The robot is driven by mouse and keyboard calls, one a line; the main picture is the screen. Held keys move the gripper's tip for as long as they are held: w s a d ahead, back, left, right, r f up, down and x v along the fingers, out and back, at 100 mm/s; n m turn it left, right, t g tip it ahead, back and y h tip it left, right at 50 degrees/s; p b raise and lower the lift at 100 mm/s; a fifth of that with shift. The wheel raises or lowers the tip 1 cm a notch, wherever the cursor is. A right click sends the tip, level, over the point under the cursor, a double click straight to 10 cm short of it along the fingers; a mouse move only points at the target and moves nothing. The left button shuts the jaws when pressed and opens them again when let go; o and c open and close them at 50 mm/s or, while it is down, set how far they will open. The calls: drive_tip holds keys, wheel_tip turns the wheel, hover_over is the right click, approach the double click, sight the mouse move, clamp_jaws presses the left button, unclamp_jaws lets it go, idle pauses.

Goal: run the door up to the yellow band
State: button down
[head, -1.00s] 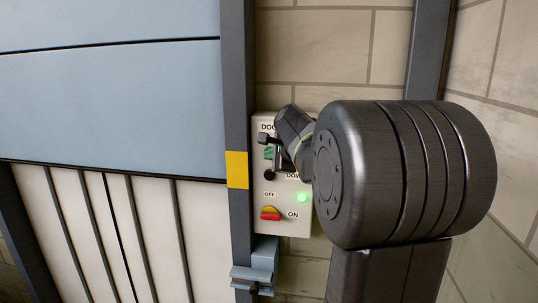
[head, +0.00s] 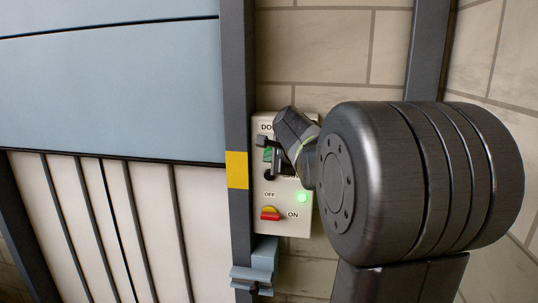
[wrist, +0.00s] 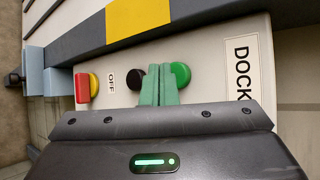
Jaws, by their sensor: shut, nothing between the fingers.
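The blue door (head: 110,90) is part-way up, and its dark bottom edge meets the frame post level with the upper half of the yellow band (head: 237,170). The band also shows in the wrist view (wrist: 138,18). My gripper (head: 268,148) is at the control box (head: 283,222) beside the post. In the wrist view its green fingers (wrist: 160,85) are together and empty, in front of the green button (wrist: 180,73) and the black button (wrist: 136,77), partly covering both. I cannot tell whether they touch a button.
A blue-grey bracket (head: 262,270) sits below the box on the post. White ribbed panels (head: 80,230) show under the door. A block wall is on the right.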

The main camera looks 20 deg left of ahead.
drive_tip(key=s, duration=0.2)
drive_tip(key=s+d, duration=0.1)
drive_tip(key=s, duration=0.2)
drive_tip(key=shift+d+p, duration=0.1)
drive_tip(key=shift+p, duration=0.25)
drive_tip(key=shift+w, duration=0.25)
idle(0.6)
drive_tip(key=s, duration=0.2)
drive_tip(key=s+d, duration=0.1)
drive_tip(key=s, duration=0.1)
idle(0.6)
drive_tip(key=shift+a, duration=0.1)
